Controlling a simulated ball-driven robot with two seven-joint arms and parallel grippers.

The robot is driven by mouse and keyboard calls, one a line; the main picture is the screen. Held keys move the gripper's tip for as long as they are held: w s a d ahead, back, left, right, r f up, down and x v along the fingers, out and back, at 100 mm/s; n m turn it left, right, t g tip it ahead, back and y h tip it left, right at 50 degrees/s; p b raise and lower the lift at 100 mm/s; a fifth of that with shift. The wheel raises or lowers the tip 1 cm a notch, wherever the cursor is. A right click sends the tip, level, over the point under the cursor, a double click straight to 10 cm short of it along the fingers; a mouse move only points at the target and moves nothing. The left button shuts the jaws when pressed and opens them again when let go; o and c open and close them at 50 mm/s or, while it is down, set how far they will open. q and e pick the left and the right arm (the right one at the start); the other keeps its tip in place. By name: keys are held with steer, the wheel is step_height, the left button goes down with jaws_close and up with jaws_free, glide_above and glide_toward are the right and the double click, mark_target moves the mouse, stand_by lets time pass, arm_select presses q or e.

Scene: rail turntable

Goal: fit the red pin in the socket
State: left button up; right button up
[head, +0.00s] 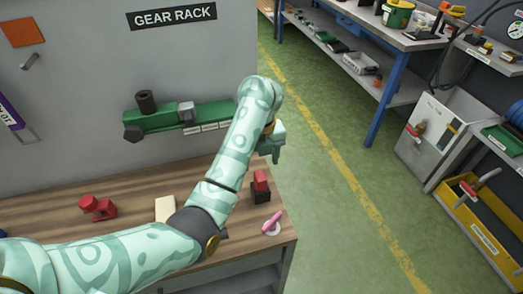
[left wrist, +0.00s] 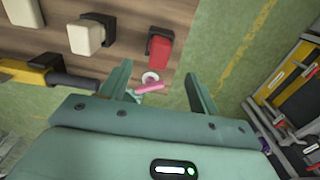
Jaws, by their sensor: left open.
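A red block-like piece (head: 260,181), which may be the red pin, stands in a black holder (head: 261,197) near the right end of the wooden bench. The red piece (left wrist: 159,48) also shows in the left wrist view, above the fingertips. I cannot tell for sure which thing is the socket. My left gripper (head: 276,156) is raised above and beyond the bench's right end, pointing down. In the left wrist view its two fingers (left wrist: 158,76) are apart, with nothing held between them. My right gripper is not in view.
A pink piece (head: 274,220) lies by a white ring (left wrist: 150,77) near the bench corner. Red parts (head: 98,207) and a cream block (head: 165,208) stand further left. A green rack (head: 160,122) is on the grey panel. Green floor (head: 330,215) lies open to the right.

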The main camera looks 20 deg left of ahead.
mark_target(260, 176)
arm_select(q)
step_height(260, 176, down, 9)
steer(key=b, duration=0.5)
steer(key=shift+f, duration=0.15)
steer(key=c, duration=1)
steer(key=o, duration=1)
